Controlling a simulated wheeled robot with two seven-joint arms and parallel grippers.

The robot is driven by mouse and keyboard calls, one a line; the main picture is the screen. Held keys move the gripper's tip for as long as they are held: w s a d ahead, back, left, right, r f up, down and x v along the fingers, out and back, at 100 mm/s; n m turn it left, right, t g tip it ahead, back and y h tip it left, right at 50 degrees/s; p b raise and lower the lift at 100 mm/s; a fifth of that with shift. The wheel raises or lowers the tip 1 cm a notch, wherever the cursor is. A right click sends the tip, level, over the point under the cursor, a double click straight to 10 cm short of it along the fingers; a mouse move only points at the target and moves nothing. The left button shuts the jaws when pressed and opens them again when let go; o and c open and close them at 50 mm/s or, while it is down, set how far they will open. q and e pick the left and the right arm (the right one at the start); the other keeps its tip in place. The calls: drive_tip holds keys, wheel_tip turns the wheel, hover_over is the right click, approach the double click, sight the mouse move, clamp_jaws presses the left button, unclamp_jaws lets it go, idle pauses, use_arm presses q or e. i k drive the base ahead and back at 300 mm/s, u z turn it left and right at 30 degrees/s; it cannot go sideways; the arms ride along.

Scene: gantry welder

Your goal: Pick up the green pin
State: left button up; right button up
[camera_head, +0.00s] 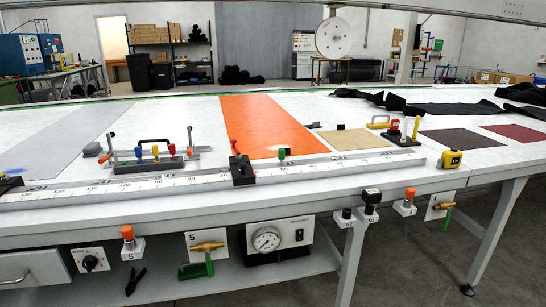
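I cannot tell from this view which one the task names. Neither of my grippers is in view, and nothing is seen touching the pins.
The long ruler (330,170) runs along the table's front. An orange sheet (262,122) lies behind it. A clamp with yellow and red handles (405,132) and a yellow tape measure (450,159) are at right. White table surface (190,115) is bare left of the orange sheet.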

sight(281, 152)
drive_tip(key=z, duration=1.45)
drive_tip(key=i, duration=1.65)
drive_tip(key=u, duration=1.05)
